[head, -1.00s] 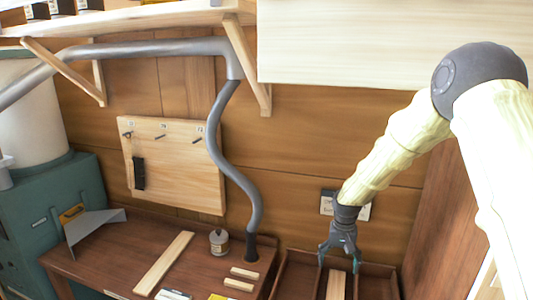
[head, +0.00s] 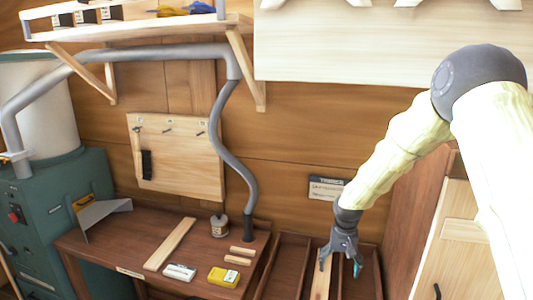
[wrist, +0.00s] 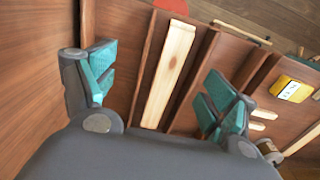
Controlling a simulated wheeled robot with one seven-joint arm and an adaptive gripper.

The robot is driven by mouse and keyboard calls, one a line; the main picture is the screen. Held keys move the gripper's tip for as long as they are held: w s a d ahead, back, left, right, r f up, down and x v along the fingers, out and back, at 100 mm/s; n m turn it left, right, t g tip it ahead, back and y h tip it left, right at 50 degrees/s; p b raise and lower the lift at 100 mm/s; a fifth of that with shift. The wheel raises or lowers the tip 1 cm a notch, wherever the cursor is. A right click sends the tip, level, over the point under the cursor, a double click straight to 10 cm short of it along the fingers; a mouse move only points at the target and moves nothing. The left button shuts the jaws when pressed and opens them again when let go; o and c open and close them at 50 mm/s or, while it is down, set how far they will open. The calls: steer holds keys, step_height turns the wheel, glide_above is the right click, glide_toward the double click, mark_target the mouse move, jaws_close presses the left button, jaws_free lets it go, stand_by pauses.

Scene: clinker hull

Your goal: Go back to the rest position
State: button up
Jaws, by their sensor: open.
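My gripper (head: 340,266) is open, with its fingertips pointing down over the divided wooden tray (head: 290,240) at the lower right of the head view. A pale wooden strip (head: 321,279) lies lengthwise in one compartment below my fingers. In the wrist view the strip (wrist: 170,70) lies between the two spread teal fingers, and nothing is held. Whether a fingertip touches the strip cannot be told.
A bench (head: 130,245) left of the tray holds a wooden strip (head: 170,243), small blocks, a yellow box (head: 223,277), a white box (head: 180,272) and a canister (head: 219,226). A grey hose (head: 235,165) hangs above it. A cabinet (head: 440,240) stands right.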

steer(key=s+a+f+n+y+b, duration=0.1)
steer(key=s+a+f+b, duration=0.1)
steer(key=s+f, duration=0.9)
steer(key=s+a+f+b, duration=0.15)
steer(key=s+f, duration=0.55)
steer(key=f, duration=0.7)
steer(key=s+d+f+n+b, duration=0.1)
steer(key=s+f+b, duration=0.2)
steer(key=s, duration=1.1)
steer(key=s+d+f+h+b, duration=0.1)
steer(key=s+d+f+b, duration=0.1)
steer(key=s+f, duration=0.7)
steer(key=s+b, duration=0.1)
steer(key=s, duration=0.5)
steer(key=shift+f+n, duration=0.15)
steer(key=shift+n, duration=0.25)
